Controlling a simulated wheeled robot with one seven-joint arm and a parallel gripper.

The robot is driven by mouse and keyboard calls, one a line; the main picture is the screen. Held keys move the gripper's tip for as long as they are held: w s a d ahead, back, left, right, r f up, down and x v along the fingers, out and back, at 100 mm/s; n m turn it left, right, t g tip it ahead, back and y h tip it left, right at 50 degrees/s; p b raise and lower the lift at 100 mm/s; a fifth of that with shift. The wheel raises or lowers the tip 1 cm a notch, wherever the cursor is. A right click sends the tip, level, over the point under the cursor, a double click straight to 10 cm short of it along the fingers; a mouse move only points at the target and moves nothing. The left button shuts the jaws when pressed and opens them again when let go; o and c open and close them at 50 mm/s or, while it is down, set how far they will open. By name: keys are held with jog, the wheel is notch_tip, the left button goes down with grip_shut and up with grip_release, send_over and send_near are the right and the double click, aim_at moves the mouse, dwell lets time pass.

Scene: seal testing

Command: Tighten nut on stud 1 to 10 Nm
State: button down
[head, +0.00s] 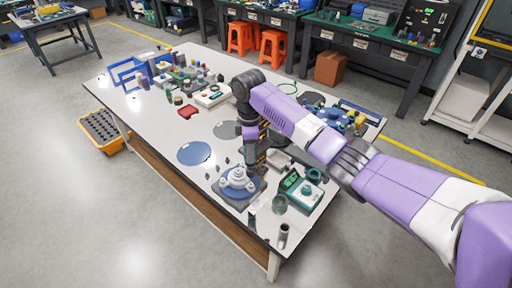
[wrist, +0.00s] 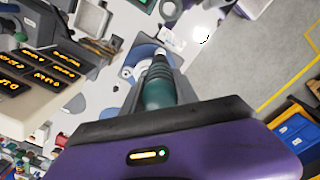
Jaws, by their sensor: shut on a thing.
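A white flange fitting (head: 238,180) with upright parts sits on a blue and grey base (head: 229,195) near the front of the table. It is partly visible in the wrist view (wrist: 127,72), behind the tool. My gripper (head: 250,150) is above and just behind the fitting. It is shut on a teal-green tool with a grey neck (wrist: 157,88), whose narrow end points toward the fitting. I cannot tell whether the tool's tip touches a nut. Stud 1 and its nut are too small or hidden to single out.
A green and white device with a display (head: 303,185) stands right of the fitting. A grey cylinder (head: 283,235) stands near the front edge. Several small parts crowd the back.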

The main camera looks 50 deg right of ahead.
aim_at(251, 166)
jog(key=shift+f+b, duration=2.2)
jog(key=shift+f, duration=0.3)
jog(key=shift+f+b, duration=0.55)
jog(key=shift+f, duration=0.55)
jog(key=shift+f+p, duration=0.15)
jog(key=shift+p, duration=0.15)
dwell(0.9)
